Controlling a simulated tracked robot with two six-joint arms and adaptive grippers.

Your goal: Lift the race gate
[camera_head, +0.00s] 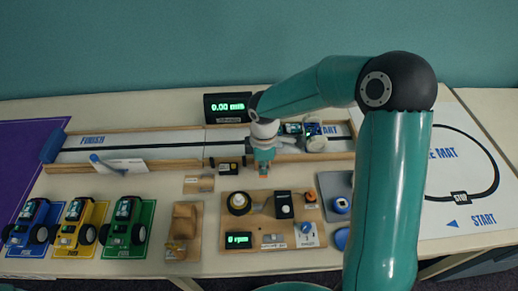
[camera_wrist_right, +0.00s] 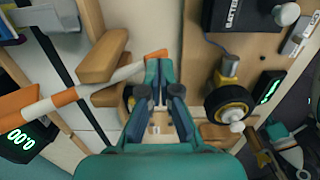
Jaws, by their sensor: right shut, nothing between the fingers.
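The race gate is an orange-and-white striped bar (camera_wrist_right: 65,97) in the right wrist view, reaching across the track from the left edge to an orange end near my fingertips. My right gripper (camera_wrist_right: 158,68) is shut and empty, its tips right at that orange end. I cannot tell whether they touch the bar. In the head view my right gripper (camera_head: 264,163) points down at the front edge of the track, and my arm hides most of the gate. A toy car (camera_head: 297,128) stands on the track just right of the gripper. My left gripper is not in view.
The timer display (camera_head: 228,107) stands behind the track. A wooden board (camera_head: 262,231) with a wheel, battery box and small display lies in front of the gripper. Blue, yellow and green cars (camera_head: 72,223) stand front left. The race mat (camera_head: 463,222) lies right.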

